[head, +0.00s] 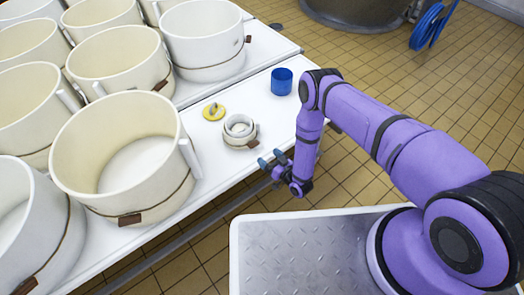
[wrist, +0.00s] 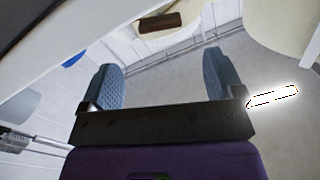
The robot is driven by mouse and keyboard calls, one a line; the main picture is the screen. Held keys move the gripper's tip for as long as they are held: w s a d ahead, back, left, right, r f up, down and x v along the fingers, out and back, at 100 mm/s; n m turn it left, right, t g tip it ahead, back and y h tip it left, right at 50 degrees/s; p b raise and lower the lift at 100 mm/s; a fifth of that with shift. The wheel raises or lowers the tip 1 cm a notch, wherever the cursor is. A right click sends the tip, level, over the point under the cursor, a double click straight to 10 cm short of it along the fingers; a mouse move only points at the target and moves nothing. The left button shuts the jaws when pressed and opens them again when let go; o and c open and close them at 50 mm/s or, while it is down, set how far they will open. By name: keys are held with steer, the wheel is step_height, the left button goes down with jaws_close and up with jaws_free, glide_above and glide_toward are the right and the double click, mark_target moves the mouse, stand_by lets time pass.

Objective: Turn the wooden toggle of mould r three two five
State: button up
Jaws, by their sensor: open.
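Several cream moulds stand on white tables, each large one with a cord around it. A brown wooden toggle (head: 130,219) shows on the nearest full large mould (head: 150,190). A small mould (head: 239,131) with a brown toggle (head: 253,133) sits near the table edge. No label is readable, so I cannot tell which is r three two five. My gripper (head: 271,159) is open and empty, just right of and nearer than the small mould. In the wrist view, a brown toggle (wrist: 160,22) lies on a cream surface beyond the spread fingers (wrist: 160,72).
A yellow object (head: 214,111) and a blue cup (head: 282,81) stand near the small mould on the white table (head: 200,160). Tiled floor lies right of the table. A metal vat (head: 360,12) and blue wheel (head: 428,28) are at the back.

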steer(key=shift+v, duration=1.35)
